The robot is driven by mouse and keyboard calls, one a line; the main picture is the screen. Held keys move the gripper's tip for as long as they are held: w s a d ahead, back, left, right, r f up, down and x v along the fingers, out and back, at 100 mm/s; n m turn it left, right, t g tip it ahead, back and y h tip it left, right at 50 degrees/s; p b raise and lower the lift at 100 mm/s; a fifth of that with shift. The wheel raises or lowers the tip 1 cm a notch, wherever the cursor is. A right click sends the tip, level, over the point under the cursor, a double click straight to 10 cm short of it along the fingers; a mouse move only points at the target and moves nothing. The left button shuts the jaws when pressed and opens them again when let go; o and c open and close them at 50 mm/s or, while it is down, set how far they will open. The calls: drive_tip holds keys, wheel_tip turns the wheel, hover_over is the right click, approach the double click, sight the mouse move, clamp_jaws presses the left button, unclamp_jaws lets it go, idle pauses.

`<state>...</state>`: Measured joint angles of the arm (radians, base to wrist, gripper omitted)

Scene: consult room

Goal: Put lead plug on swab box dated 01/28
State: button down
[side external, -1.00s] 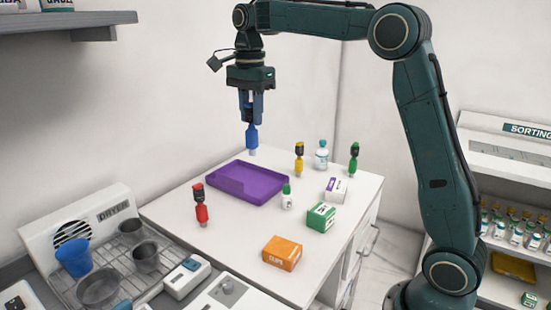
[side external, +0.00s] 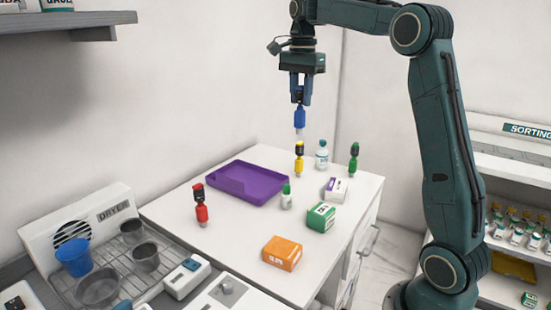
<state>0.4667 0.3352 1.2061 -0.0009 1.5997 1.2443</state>
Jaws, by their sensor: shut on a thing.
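My gripper (side external: 300,98) is shut on a blue lead plug (side external: 299,118) and holds it upright in the air, above the back of the white table. In the picture the blue plug's tip comes just above a yellow lead plug (side external: 299,160). A red lead plug (side external: 201,207) and a green lead plug (side external: 353,158) also stand on the table. Three small boxes are there: a white and purple box (side external: 336,189), a green and white box (side external: 321,217) and an orange box (side external: 282,253). Dates on the boxes are too small to read.
An empty purple tray (side external: 247,182) lies at the back left of the table (side external: 240,235). A small bottle (side external: 287,197) and a larger bottle (side external: 321,155) stand near the boxes. A dryer rack (side external: 120,265) with cups is at the left.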

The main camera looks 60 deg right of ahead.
drive_tip(key=s+d+r, duration=0.2)
drive_tip(key=s+d, duration=0.6)
drive_tip(key=d, duration=0.2)
drive_tip(key=shift+s+d, duration=0.2)
drive_tip(key=shift+s, duration=0.15)
drive_tip(key=shift+f, duration=0.1)
wheel_tip(320, 180, down, 16)
drive_tip(key=shift+r, duration=0.25)
drive_tip(key=shift+f, duration=0.1)
drive_tip(key=shift+f, duration=2.05)
drive_tip(key=shift+f, duration=0.15)
drive_tip(key=c, duration=1.1)
unclamp_jaws()
